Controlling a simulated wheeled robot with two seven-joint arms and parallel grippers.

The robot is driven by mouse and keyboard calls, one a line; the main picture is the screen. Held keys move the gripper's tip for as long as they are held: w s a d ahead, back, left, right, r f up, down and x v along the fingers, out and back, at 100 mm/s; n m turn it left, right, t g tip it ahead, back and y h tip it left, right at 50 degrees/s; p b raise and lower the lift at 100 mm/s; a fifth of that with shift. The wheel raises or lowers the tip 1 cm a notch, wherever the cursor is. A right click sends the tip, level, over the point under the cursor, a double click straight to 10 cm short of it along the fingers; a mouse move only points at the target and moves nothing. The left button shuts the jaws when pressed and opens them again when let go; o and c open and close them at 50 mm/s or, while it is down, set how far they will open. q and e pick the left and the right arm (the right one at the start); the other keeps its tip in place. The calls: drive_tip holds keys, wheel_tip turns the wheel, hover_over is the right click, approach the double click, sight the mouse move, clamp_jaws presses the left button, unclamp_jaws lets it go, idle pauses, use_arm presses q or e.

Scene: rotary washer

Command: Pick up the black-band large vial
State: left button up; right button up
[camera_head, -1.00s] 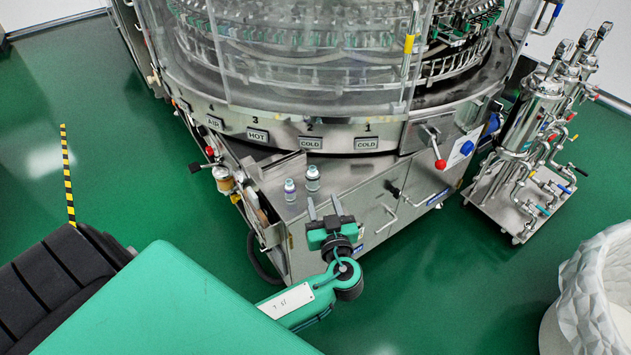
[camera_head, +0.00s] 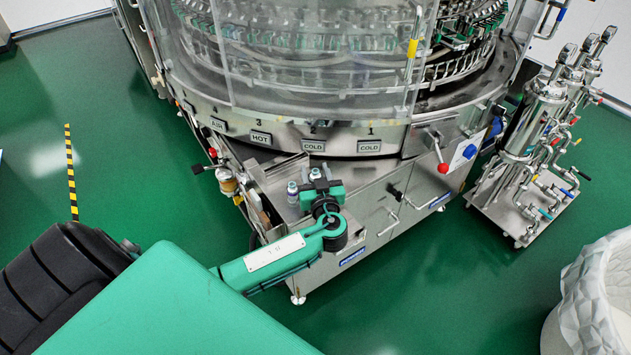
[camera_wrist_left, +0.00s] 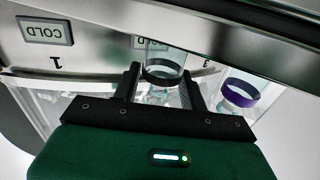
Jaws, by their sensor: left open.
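The black-band large vial (camera_wrist_left: 163,72) is clear, with a black ring, and shows between the two fingers of my left gripper (camera_wrist_left: 161,78) in the left wrist view. The fingers are open, one on each side of it, with visible gaps. In the head view only the top of this vial (camera_head: 314,174) shows; the left gripper (camera_head: 317,183) hides its lower part. A second vial with a purple band (camera_wrist_left: 240,92) stands beside it, outside the fingers, and also shows in the head view (camera_head: 292,190). My right gripper is not in view.
Both vials stand on the steel ledge (camera_head: 278,176) at the front of the rotary washer (camera_head: 330,110). The washer's labelled front rim rises close behind them. A red-knobbed lever (camera_head: 443,167) is to the right, and a steel filter cart (camera_head: 520,190) stands farther right.

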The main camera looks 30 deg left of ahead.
use_arm(q)
clamp_jaws()
idle(0.3)
